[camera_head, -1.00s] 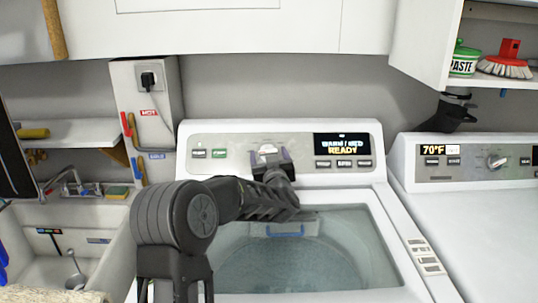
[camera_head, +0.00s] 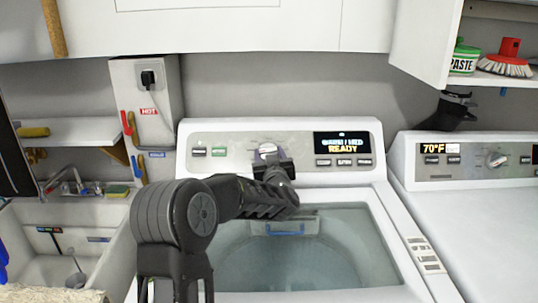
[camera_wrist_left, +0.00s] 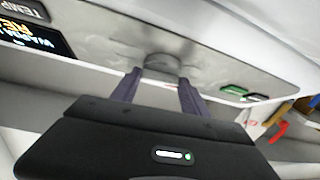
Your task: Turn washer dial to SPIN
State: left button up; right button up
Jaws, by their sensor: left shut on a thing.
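The washer (camera_head: 376,135) stands in the middle of the head view. Its dial (camera_head: 267,148) is a round grey knob on the back control panel, left of the lit display (camera_head: 341,143), which shows READY on its lower line. My left gripper (camera_head: 268,157) is at the dial, with its fingers shut on it; the arm partly hides the panel below. In the left wrist view the two purple-grey fingers (camera_wrist_left: 160,80) reach up on either side of the dial (camera_wrist_left: 162,63). The dial's pointer and any SPIN label are too small to read. My right gripper is not in view.
Several buttons flank the dial, including a green one (camera_head: 219,153). A second machine (camera_head: 455,165) stands at the right, a sink (camera_head: 60,240) at the left. Cabinets (camera_head: 240,25) hang above.

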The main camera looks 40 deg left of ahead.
pick_arm(q)
jog(key=shift+w+d+r+n+g+y+p, duration=0.1)
jog(key=shift+w+n+g+y+p, duration=0.15)
jog(key=shift+n+g, duration=0.35)
jog(key=shift+d+r+n+g+y+p, duration=0.15)
jog(key=shift+n+g+y, duration=0.2)
jog(key=shift+n, duration=0.55)
jog(key=n+g+p, duration=0.1)
jog(key=n+g, duration=0.1)
jog(key=n, duration=0.1)
jog(key=shift+y, duration=0.3)
jog(key=shift+a+f, duration=0.1)
jog(key=o, duration=1.4)
jog(key=shift+f, duration=0.1)
jog(key=shift+s+d, duration=0.15)
jog(key=shift+d, duration=0.25)
jog(key=b+v, duration=0.1)
jog(key=v, duration=0.6)
